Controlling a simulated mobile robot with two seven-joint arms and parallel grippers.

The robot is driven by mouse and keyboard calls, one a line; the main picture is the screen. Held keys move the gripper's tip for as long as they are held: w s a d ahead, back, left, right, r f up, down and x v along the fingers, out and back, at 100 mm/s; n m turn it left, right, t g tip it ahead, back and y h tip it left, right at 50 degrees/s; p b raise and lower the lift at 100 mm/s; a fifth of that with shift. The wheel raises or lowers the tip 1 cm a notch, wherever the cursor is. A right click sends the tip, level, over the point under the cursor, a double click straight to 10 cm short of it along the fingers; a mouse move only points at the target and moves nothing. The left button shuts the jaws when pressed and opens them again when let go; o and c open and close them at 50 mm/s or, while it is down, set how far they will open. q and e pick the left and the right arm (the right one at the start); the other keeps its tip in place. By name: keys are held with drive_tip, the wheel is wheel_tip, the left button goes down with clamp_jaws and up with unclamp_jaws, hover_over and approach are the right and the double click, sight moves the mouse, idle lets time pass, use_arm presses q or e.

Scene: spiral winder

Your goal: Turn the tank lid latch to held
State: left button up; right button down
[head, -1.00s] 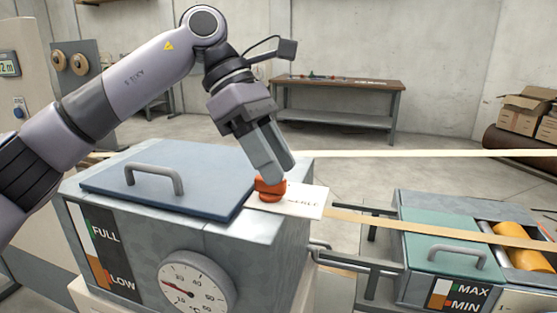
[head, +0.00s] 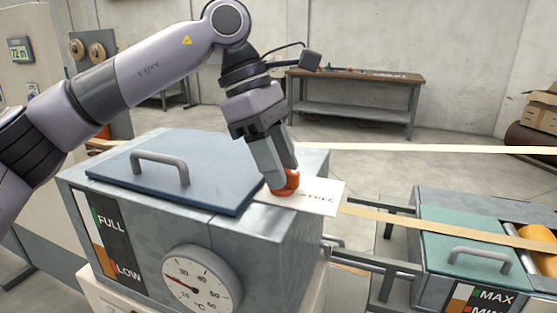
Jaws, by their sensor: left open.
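The tank (head: 240,243) stands in front with its blue lid (head: 118,176) lying flat on top, a grey handle on it. The lid latch is an orange-red knob (head: 288,187) at the lid's right edge, on a white printed label (head: 325,197). My left gripper (head: 283,170) points down at the latch from above, its fingertips at the knob and one finger on its left side. Its jaws are open. The fingers hide part of the knob, and the label's print is too small to read. My right gripper is not in view.
The tank front carries a dial (head: 202,283) and a FULL/LOW level strip (head: 107,240). A second tank with a green lid (head: 455,236) stands at right, and pale strips run past behind. A workbench (head: 355,95) stands farther back.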

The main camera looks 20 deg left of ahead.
use_arm(q)
clamp_jaws()
